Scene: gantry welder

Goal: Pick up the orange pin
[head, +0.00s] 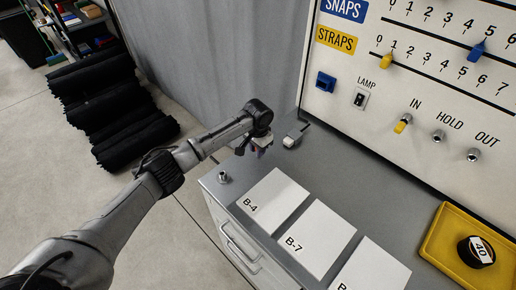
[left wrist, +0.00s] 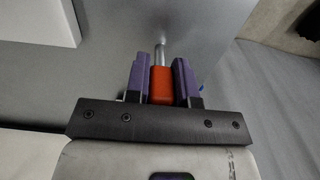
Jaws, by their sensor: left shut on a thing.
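My left gripper (head: 262,149) is over the far left part of the grey bench. In the left wrist view its two purple fingers (left wrist: 161,82) are shut on the orange pin (left wrist: 161,86), one finger on each side of its orange handle. The pin's silver shaft points away from the gripper, above the grey surface. I cannot tell whether the shaft tip touches anything. In the head view the gripper mostly hides the pin. My right gripper is not in view.
A small metal socket (head: 223,177) and a grey block (head: 295,136) are near the gripper. White cards (head: 274,200) lie in front. A panel (head: 340,80) with sliders and IN, HOLD, OUT sockets rises behind.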

